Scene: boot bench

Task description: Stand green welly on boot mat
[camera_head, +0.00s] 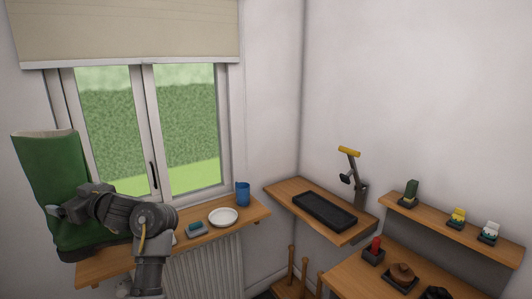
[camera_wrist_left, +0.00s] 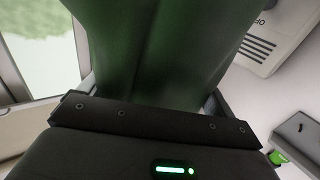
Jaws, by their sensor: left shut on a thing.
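The green welly (camera_head: 48,180) is upright with a slight tilt at the far left of the head view, in front of the window. My left gripper (camera_head: 62,212) is shut on its shaft. In the left wrist view the green welly (camera_wrist_left: 165,50) fills the space ahead of the gripper (camera_wrist_left: 155,105). The boot's sole appears near the sill shelf's left end; I cannot tell whether it touches. The boot mat is probably the black tray-like mat (camera_head: 324,211) on the corner shelf, and it is bare. My right gripper is not seen.
The wooden sill shelf (camera_head: 255,212) holds a blue cup (camera_head: 242,193), a white plate (camera_head: 223,217) and a small grey box with a teal top (camera_head: 196,230). A yellow-handled stand (camera_head: 350,165) rises behind the mat. Small items stand on the right shelf (camera_head: 460,235) and the lower bench (camera_head: 350,277).

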